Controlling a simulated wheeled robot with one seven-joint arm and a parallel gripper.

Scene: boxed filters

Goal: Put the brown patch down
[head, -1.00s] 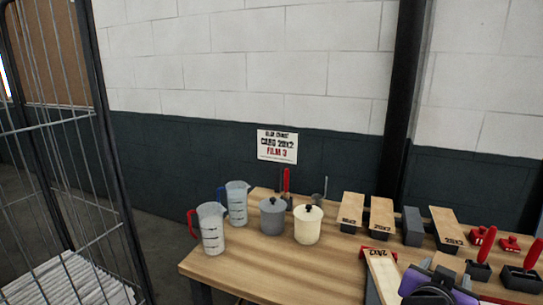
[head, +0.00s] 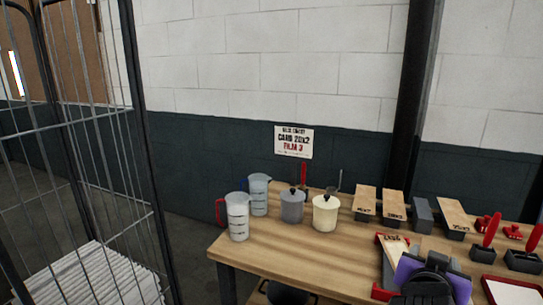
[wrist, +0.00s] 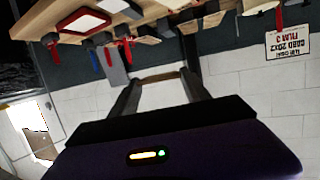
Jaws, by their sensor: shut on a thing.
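In the head view my purple wrist (head: 405,270) is over the right front of the wooden workbench (head: 275,257). It hides the fingers and the patch there. A red-edged tray with a labelled pale card (head: 394,240) lies just behind my wrist. I cannot tell the patch's height over the bench.
Two measuring jugs (head: 238,217), a grey pot (head: 292,206) and a cream pot (head: 325,213) stand on the left. Labelled wooden blocks (head: 394,206) line the back. A red tray (head: 487,292) with a white inside is at right. A wire cage (head: 80,150) stands left.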

